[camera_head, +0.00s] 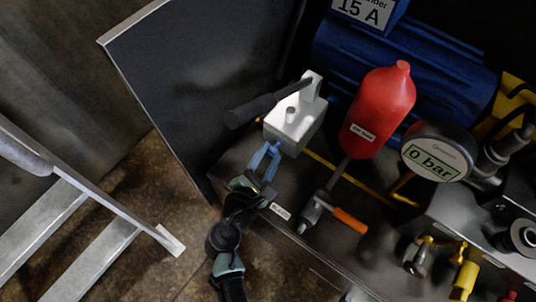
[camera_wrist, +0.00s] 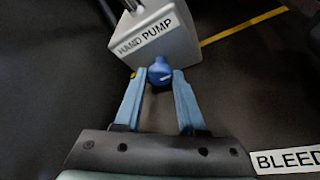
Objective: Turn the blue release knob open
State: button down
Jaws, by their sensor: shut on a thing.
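The blue release knob (camera_wrist: 160,72) shows in the wrist view, low on the front of the white hand pump (camera_wrist: 168,32). My gripper (camera_wrist: 160,82) has its two light-blue fingers on either side of the knob, shut on it. A light mark shows on the knob's face. In the head view my gripper (camera_head: 268,152) reaches the near side of the white pump block (camera_head: 296,122), and the knob is hidden there by the fingers.
A black pump handle (camera_head: 252,110) extends left above my gripper. A red accumulator (camera_head: 378,112), an orange-handled valve (camera_head: 348,220) and a gauge reading 0 bar (camera_head: 436,152) stand to the right. An open grey door panel (camera_head: 185,85) is at left.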

jog(key=c, duration=0.5)
grip_release()
jog(key=p+v, duration=0.4)
jog(key=v, duration=0.9)
